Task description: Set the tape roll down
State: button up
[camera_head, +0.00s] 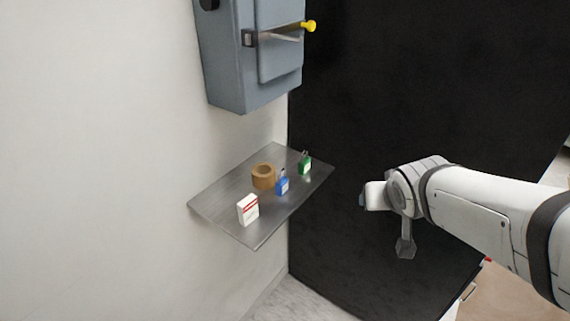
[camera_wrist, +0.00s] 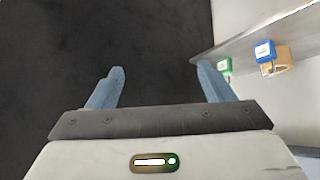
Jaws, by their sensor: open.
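The brown tape roll (camera_head: 263,176) sits on a grey metal wall shelf (camera_head: 225,207). In the wrist view the tape roll (camera_wrist: 283,61) shows at the upper right, partly hidden behind a blue padlock. My gripper (camera_wrist: 160,82) is open, with two blue fingers apart and nothing between them. In the head view my arm's end is to the right of the shelf, clear of it, and its fingers are mostly hidden by the wrist.
A white and red box (camera_head: 248,210), a blue padlock (camera_head: 282,185) and a green padlock (camera_head: 305,164) stand on the shelf around the roll. A grey electrical cabinet (camera_head: 240,70) with a yellow-tipped lever hangs above. Open space lies between shelf and arm.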

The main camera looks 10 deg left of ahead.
jog(key=shift+o, duration=0.7)
jog(key=w+a+f+n+t+y+b, duration=0.1)
jog(key=w+a+f+n+y+b, duration=0.1)
jog(key=w+a, duration=0.2)
jog(key=w+a+f+n+t+y+b, duration=0.1)
jog(key=w+a+f+y+b, duration=0.1)
jog(key=a, duration=0.8)
jog(key=shift+w+f+n+t+y, duration=0.4)
jog(key=shift+w+f+y, duration=0.2)
jog(key=shift+w+f, duration=0.35)
jog(key=n+y+b, duration=0.2)
jog(key=n+y, duration=0.1)
jog(key=y, duration=0.1)
send_near(259, 169)
jog(key=d, duration=0.2)
jog(key=shift+s+d+r+g, duration=0.25)
jog(key=shift+s+d+g, duration=0.1)
jog(key=shift+s+g, duration=0.05)
jog(key=shift+w+a+y, duration=0.15)
jog(key=shift+a+y, duration=0.15)
jog(key=shift+a, duration=0.05)
jog(key=shift+x, duration=3.45)
jog(key=shift+a, duration=0.15)
jog(key=shift+c, duration=0.5)
jog(key=shift+r, duration=0.1)
jog(key=c, duration=1.1)
